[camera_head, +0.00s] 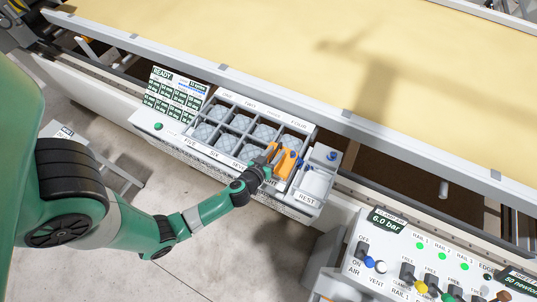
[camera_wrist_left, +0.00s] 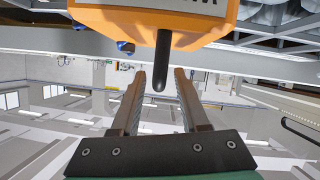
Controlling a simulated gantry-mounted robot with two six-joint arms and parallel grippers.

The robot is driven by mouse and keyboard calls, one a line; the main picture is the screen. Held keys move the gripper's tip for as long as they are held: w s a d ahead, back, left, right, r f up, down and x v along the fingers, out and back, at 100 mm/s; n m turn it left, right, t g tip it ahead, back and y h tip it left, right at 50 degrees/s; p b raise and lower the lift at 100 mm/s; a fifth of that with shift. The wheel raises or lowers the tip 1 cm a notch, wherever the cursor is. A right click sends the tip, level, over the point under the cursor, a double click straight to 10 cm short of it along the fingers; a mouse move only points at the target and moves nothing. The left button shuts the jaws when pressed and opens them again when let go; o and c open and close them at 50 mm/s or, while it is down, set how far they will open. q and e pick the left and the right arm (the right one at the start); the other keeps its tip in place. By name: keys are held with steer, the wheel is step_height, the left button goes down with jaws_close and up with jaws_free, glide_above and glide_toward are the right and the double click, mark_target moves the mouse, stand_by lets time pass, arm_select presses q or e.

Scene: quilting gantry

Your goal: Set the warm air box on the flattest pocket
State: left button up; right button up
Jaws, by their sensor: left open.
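The orange warm air box (camera_head: 287,163) is at the right end of the pocket tray (camera_head: 318,140), by the lower-right pocket. I cannot tell whether it rests there or hangs above it. My left gripper (camera_head: 264,165) is right beside it, on its left. In the left wrist view, the box (camera_wrist_left: 150,22) fills the top, with a dark nozzle (camera_wrist_left: 162,60) pointing toward the gap between the open fingers (camera_wrist_left: 159,78). The fingers are not closed on it. Several quilted pockets (camera_head: 203,132) sit in two rows; their flatness is hard to judge. My right gripper is out of view.
A white REST bay (camera_head: 314,182) right of the tray looks empty. A readout panel (camera_head: 175,92) reading READY stands left of the pockets. A control console (camera_head: 420,265) is at the lower right. The cream quilting table (camera_head: 250,45) lies behind.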

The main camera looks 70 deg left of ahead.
arm_select(q)
steer(key=b+v, duration=0.2)
steer(key=v, duration=1)
steer(key=w+d+r+m+t+h, duration=0.1)
steer(key=w+d+r+t, duration=0.25)
steer(key=w+r, duration=0.8)
steer(key=w+d+r+m+t+h, duration=0.1)
steer(key=w+d+r+t+h, duration=0.2)
steer(key=w+r, duration=0.9)
steer(key=s+d+r+m+t+h, duration=0.1)
steer(key=d+r+m+t, duration=0.15)
steer(key=r, duration=0.85)
steer(key=s+d+r+m+t, duration=0.1)
steer(key=r+t, duration=0.2)
steer(key=r, duration=0.7)
steer(key=s+d+r+m+t+h, duration=0.2)
steer(key=s+r+m+h, duration=0.1)
steer(key=r, duration=0.6)
steer(key=s+d+r+m+t+h, duration=0.2)
steer(key=s+r, duration=0.3)
steer(key=r, duration=0.4)
steer(key=shift+d+m+t+h, duration=0.25)
steer(key=shift+m+t+h, duration=0.25)
steer(key=shift+t, duration=0.1)
